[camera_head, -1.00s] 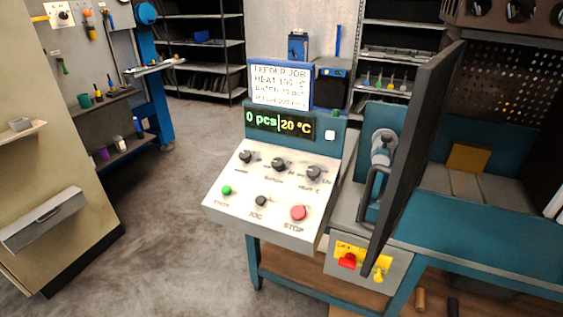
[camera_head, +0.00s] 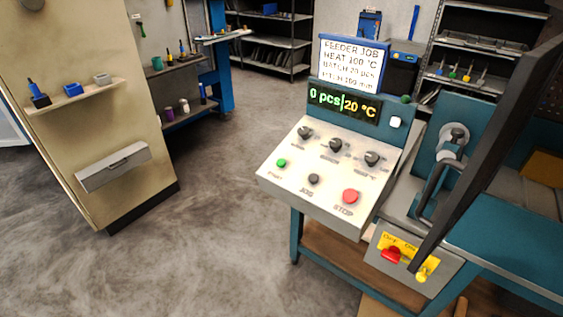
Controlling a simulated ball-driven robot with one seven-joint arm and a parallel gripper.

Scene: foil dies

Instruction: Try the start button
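The green start button (camera_head: 281,163) sits at the left of the sloped white control panel (camera_head: 300,192). A black jog button (camera_head: 313,179) and a red stop button (camera_head: 350,196) are to its right in the same row. Three black knobs (camera_head: 335,145) form the row above. The display (camera_head: 343,103) above the panel reads "0 pcs" and "20 °C". A job card (camera_head: 351,62) stands on top and reads feeder job, heat 100 °C, batch 20 pcs; its last line is hard to read. My gripper is not in view.
Right of the panel is the teal machine with a dark open guard door (camera_head: 490,140). Below it, a yellow plate carries a red switch (camera_head: 391,254). A beige cabinet wall (camera_head: 75,110) with a drawer stands at left. Grey floor (camera_head: 215,220) between them is clear.

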